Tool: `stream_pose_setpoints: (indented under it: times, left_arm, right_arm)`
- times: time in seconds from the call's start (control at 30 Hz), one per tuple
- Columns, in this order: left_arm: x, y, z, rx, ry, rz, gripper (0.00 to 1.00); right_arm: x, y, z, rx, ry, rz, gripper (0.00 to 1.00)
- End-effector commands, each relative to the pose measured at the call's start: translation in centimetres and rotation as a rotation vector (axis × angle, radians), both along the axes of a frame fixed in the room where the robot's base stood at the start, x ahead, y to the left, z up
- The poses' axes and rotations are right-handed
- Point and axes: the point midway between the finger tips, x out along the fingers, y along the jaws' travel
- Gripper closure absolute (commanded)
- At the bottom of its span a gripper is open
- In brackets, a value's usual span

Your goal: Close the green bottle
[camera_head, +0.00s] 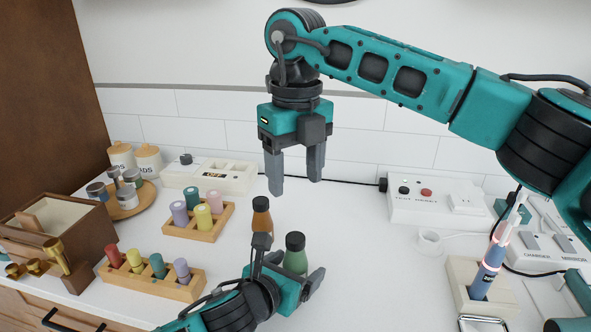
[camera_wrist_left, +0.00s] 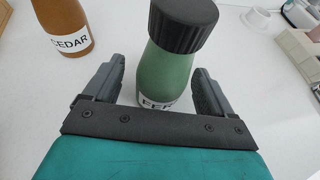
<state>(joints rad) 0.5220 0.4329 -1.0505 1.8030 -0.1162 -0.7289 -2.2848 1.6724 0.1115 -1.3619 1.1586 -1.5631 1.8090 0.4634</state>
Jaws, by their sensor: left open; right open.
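The green bottle (camera_head: 296,262) stands upright on the counter with a dark cap (camera_head: 295,241) on its top. In the left wrist view the green bottle (camera_wrist_left: 165,75) stands between my two fingers, with the ribbed black cap (camera_wrist_left: 183,25) above them. I cannot tell how tightly the cap sits. My left gripper (camera_head: 288,264) is open around the bottle, with gaps visible at its sides. My right gripper (camera_head: 295,183) is open and empty, pointing down above and behind the bottles.
A brown bottle (camera_head: 262,218) labelled cedar stands close behind and left of the green one. Wooden racks of coloured vials (camera_head: 155,283) are at left. A white switch box (camera_head: 433,205) and a toothbrush stand (camera_head: 480,296) are at right. The counter between is mostly clear.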

Motion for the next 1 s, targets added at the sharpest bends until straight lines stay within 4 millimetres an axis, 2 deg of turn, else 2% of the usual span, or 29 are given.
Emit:
stream_pose_setpoints:
  times: [0.27, 0.7, 1.0]
  left_arm:
    - [-1.0, 0.6, 0.6, 0.001, -0.002, -0.002, 0.15]
    - [-7.8, 4.5, 3.7, 0.002, 0.001, -0.002, 0.15]
    - [-10.2, 5.8, 4.9, 0.000, 0.001, -0.001, 0.15]
  right_arm:
    - [0.0, 0.0, 0.3, 0.000, 0.000, 0.000, 0.37]
    - [0.0, 0.0, 1.6, 0.000, 0.000, 0.000, 0.37]
    - [0.0, 0.0, 1.9, 0.000, 0.000, 0.000, 0.37]
